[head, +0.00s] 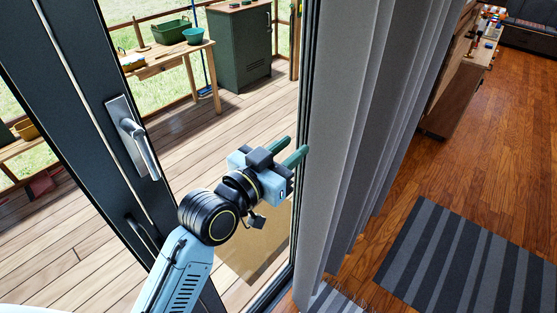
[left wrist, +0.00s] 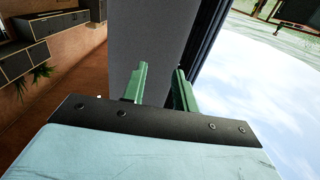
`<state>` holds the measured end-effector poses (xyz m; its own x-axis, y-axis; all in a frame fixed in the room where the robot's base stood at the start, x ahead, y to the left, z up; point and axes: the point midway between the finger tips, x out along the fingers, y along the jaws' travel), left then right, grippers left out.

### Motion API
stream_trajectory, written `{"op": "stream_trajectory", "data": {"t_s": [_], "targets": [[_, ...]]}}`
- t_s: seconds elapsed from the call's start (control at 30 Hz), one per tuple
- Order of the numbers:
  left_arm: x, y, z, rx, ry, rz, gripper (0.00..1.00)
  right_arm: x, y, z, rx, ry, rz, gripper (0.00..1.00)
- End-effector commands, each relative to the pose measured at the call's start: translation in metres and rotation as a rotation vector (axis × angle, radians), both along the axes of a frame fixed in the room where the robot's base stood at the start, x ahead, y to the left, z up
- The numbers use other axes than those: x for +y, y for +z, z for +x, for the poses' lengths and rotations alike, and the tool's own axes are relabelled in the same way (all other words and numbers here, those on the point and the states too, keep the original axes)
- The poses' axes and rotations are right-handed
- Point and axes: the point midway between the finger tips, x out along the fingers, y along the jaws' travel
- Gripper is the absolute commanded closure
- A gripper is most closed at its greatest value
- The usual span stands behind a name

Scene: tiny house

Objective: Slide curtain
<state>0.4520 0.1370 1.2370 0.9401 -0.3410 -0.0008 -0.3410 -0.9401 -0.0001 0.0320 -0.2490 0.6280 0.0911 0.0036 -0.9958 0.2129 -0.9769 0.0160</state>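The grey curtain (head: 345,110) hangs in long vertical folds, bunched beside the glass door's dark frame. My left gripper (head: 296,146) reaches in from the left, with its two green fingers pointing at the curtain's left edge. The fingers are apart, and one tip overlaps that edge in the head view. In the left wrist view the fingers (left wrist: 161,84) stand apart with the grey curtain (left wrist: 145,45) behind them. I cannot tell whether any cloth lies between them or touches them. My right gripper is not in view.
A dark door leaf with a metal handle (head: 133,138) stands left of my arm. Outside are a wooden deck, a table (head: 170,62) and a green cabinet (head: 240,45). Right of the curtain, the wooden floor holds a striped rug (head: 455,258) and a wooden cabinet (head: 455,85).

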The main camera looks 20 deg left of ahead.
Motion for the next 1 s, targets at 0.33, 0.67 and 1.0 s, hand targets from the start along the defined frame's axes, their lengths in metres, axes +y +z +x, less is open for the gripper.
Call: {"op": "stream_trajectory", "data": {"t_s": [0.33,0.67,1.0], "targets": [[0.010,0.000,-0.030,0.001,-0.001,0.000,0.71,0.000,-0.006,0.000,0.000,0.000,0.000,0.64],[0.011,-0.004,-0.029,0.006,0.001,0.000,0.71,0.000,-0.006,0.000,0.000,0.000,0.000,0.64],[0.021,-0.218,-0.011,0.341,0.064,0.062,0.71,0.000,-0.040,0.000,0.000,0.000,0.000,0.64]]}}
